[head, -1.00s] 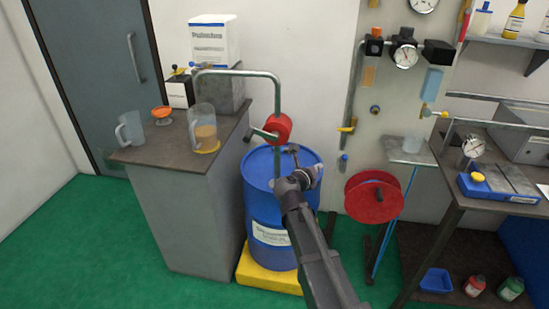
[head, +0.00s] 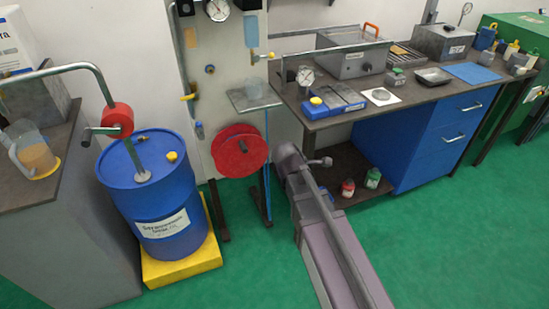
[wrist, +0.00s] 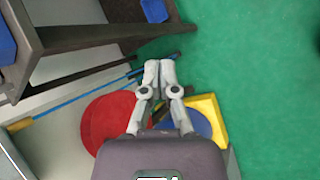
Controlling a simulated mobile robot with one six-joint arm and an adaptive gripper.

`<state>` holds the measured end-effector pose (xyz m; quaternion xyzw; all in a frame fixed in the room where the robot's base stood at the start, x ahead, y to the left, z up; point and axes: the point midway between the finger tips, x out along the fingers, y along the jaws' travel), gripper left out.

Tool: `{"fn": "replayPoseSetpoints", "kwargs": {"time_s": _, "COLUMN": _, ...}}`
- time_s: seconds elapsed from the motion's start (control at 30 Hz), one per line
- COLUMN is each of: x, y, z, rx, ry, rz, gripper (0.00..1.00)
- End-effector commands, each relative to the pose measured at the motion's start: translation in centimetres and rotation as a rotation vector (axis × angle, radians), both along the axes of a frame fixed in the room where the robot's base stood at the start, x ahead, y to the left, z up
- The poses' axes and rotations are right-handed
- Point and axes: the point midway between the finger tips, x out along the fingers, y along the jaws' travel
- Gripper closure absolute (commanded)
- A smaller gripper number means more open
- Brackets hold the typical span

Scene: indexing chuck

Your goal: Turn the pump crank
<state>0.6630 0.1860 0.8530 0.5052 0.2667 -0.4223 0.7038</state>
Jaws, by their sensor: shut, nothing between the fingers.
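The red pump (head: 118,118) stands on top of a blue drum (head: 150,200), at the left of the head view. Its grey crank (head: 95,132) sticks out to the left of the red body. A curved grey spout pipe runs left from the pump, towards a jug of amber liquid (head: 38,157). My gripper shows in the wrist view (wrist: 159,66), its two fingers together and empty. It is well to the right of the pump and touches nothing that I can see. The pump and crank cannot be made out in the wrist view.
A red reel (head: 225,155) on a stand is between the drum and my arm. The drum rests on a yellow base (head: 180,262). A workbench (head: 345,117) with tools and small parts stands at the back right. Green floor is free in front.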

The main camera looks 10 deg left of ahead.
Motion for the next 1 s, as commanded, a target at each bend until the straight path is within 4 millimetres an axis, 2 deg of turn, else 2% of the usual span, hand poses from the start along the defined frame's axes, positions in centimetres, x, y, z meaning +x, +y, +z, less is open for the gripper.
{"fn": "replayPoseSetpoints", "kwargs": {"time_s": 0.03, "x": -0.7, "y": -2.0, "z": -0.4, "rx": 0.052, "ry": 0.009, "rz": -0.089, "gripper": 1.00}}
{"fn": "replayPoseSetpoints", "kwargs": {"time_s": 0.2, "x": -2.9, "y": -7.0, "z": -1.7, "rx": 0.232, "ry": 0.035, "rz": -0.406, "gripper": 1.00}}
{"fn": "replayPoseSetpoints", "kwargs": {"time_s": 0.5, "x": -7.6, "y": -14.0, "z": -3.2, "rx": 0.501, "ry": 0.080, "rz": -0.980, "gripper": 1.00}}
{"fn": "replayPoseSetpoints", "kwargs": {"time_s": 0.6, "x": -9.2, "y": -15.7, "z": -3.4, "rx": 0.571, "ry": 0.095, "rz": -1.162, "gripper": 1.00}}
{"fn": "replayPoseSetpoints", "kwargs": {"time_s": 0.8, "x": -11.6, "y": -17.8, "z": -3.7, "rx": 0.665, "ry": 0.122, "rz": -1.433, "gripper": 1.00}}
{"fn": "replayPoseSetpoints", "kwargs": {"time_s": 1.0, "x": -12.5, "y": -18.5, "z": -3.7, "rx": 0.698, "ry": 0.133, "rz": -1.548, "gripper": 1.00}}
